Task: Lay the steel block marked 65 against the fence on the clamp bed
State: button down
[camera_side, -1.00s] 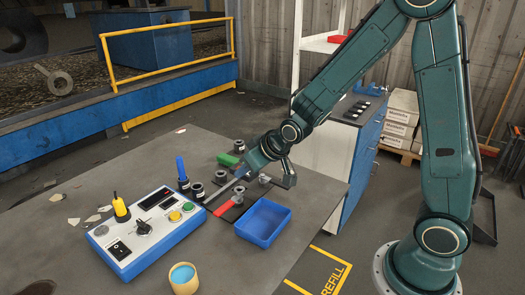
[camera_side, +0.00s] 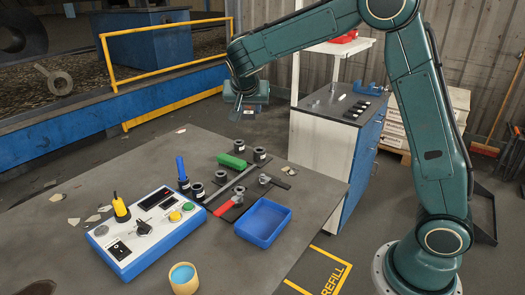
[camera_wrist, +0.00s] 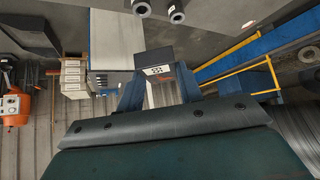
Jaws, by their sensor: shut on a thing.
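In the wrist view my gripper (camera_wrist: 158,82) is shut on a dark block (camera_wrist: 155,56) with a white marking on its face; the marking is too small to read. In the side view my gripper (camera_side: 245,110) is high above the far end of the table, well clear of it. The clamp bed (camera_side: 230,213) is a dark plate on the table with a red-handled clamp (camera_side: 228,206). A long grey bar (camera_side: 231,184), which looks like the fence, runs along its left side. No block lies against the bar that I can make out.
A blue tray (camera_side: 263,222) stands right of the clamp bed. A control box (camera_side: 145,230) is at left. Several dark cylinders and a green block (camera_side: 231,161) surround the bar. A yellow cup (camera_side: 183,278) is at the front.

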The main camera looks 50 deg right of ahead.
jog(key=shift+s+a+r+m+g+h, duration=0.15)
jog(key=shift+a+r+m+g+h, duration=0.15)
jog(key=shift+r+m+g, duration=0.45)
jog(key=shift+s+a+r+m+g, duration=0.3)
jog(key=shift+a+r+m+g, duration=0.15)
jog(key=shift+m, duration=0.5)
jog(key=shift+s+a+r+m+g+h, duration=0.15)
jog(key=shift+s+a+r+m+g, duration=0.15)
jog(key=shift+a+m, duration=0.2)
jog(key=shift+s+a+r+m+g+h, duration=0.1)
jog(key=shift+s+a+m+g, duration=0.1)
jog(key=shift+a+m+g, duration=0.3)
jog(key=shift+s+a+r+m+g+h, duration=0.15)
jog(key=shift+s+a+m+g, duration=0.15)
jog(key=shift+m, duration=0.3)
send_over(248, 183)
notch_tip(248, 183, down, 16)
jog(key=shift+f, duration=2)
jog(key=shift+f, duration=0.6)
